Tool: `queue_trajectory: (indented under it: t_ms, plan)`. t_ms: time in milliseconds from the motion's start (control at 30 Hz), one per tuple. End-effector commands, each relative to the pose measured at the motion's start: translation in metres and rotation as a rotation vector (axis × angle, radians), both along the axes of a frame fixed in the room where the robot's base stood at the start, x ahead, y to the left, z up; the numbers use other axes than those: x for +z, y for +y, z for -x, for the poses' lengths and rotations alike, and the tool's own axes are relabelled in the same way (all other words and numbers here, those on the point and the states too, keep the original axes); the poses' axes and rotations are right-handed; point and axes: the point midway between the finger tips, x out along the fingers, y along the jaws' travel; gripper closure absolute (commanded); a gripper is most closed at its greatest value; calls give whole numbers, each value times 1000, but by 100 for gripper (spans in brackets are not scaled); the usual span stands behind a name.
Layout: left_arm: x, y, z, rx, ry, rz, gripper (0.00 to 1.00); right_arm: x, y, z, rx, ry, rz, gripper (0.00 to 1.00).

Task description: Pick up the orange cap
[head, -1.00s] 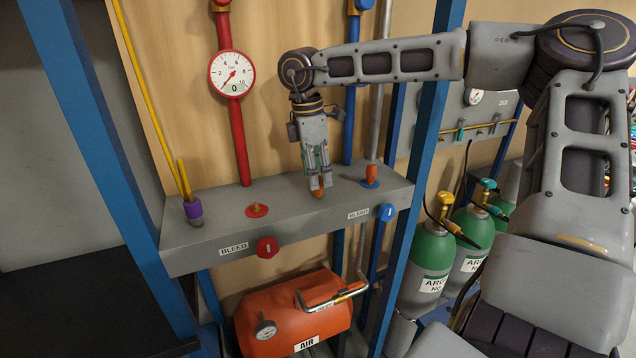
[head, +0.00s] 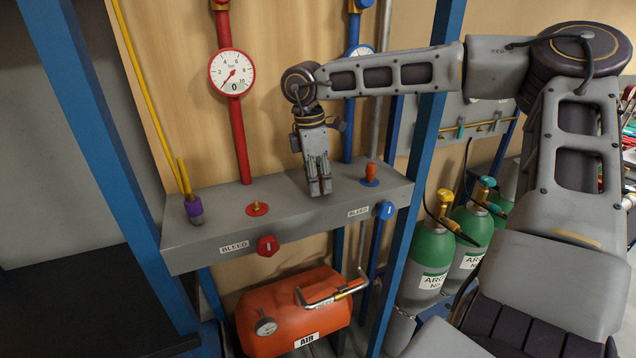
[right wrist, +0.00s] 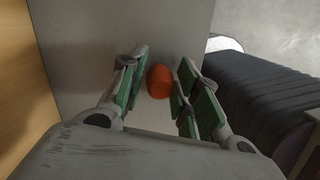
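The orange cap (right wrist: 160,81) shows in the right wrist view between my right gripper's (right wrist: 158,78) fingers, over a grey surface. A narrow gap shows on its left side; the right finger is close to it, and contact is unclear. In the head view my right gripper (head: 320,188) points down at the top of the grey ledge (head: 225,223), and its fingers hide that cap. Another orange cap-like piece (head: 371,172) stands on a blue round base to the right. My left gripper is not in view.
A red flanged fitting (head: 257,209) sits on the ledge left of my right gripper. A purple-collared yellow rod (head: 193,209) stands at the ledge's left end. Red and blue pipes rise behind. A blue post (head: 415,150) stands on the right, behind my forearm.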

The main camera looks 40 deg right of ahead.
Motion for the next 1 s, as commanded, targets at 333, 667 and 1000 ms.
queue_trajectory:
  t_ms: [333,667,1000]
  plan:
    - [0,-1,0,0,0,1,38,0,0,0,0,0,0,92]
    - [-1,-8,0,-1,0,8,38,7,0,0,-1,-1,2,95]
    - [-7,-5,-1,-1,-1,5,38,47,0,-1,0,-4,3,96]
